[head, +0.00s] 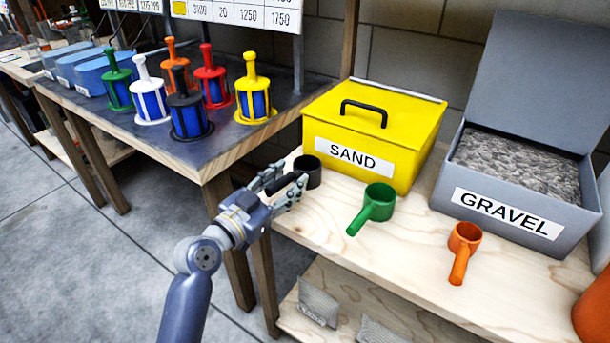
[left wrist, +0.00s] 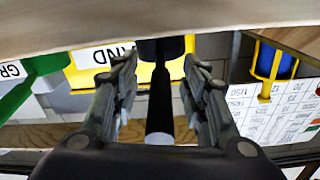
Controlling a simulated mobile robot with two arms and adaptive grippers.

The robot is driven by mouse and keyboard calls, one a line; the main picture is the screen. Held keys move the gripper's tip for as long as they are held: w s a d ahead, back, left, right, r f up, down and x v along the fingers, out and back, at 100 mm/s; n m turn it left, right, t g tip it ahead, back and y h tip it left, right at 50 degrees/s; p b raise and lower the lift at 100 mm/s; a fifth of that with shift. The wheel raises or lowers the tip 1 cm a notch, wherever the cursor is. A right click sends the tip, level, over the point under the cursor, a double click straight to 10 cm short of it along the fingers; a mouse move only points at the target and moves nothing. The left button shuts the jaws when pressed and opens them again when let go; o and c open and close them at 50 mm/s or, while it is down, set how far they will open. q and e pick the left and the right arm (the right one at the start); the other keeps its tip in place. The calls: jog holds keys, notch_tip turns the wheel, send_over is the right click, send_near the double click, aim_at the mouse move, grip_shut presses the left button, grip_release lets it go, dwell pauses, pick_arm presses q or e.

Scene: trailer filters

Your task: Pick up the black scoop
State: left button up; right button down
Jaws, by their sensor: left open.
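The black scoop (head: 308,171) stands on the wooden bench at the front left corner of the yellow sand box, its handle pointing toward my left gripper. My left gripper (head: 281,187) is open at the bench's left edge, with its fingers around the handle. In the left wrist view, the black scoop's handle (left wrist: 160,105) runs between the two open fingers (left wrist: 162,75), with a visible gap on each side. The scoop's cup is partly hidden by the fingers in the head view. My right gripper is not in view.
A green scoop (head: 373,206) and an orange scoop (head: 463,248) lie on the bench to the right. The closed yellow sand box (head: 400,125) and the open gravel box (head: 510,215) stand behind. Several coloured filters, including a yellow one (head: 253,95), stand on the left table.

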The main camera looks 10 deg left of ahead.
pick_arm(q)
jog(key=shift+x, duration=0.85)
jog(key=shift+c, duration=0.5)
grip_shut()
jog(key=shift+r, duration=0.15)
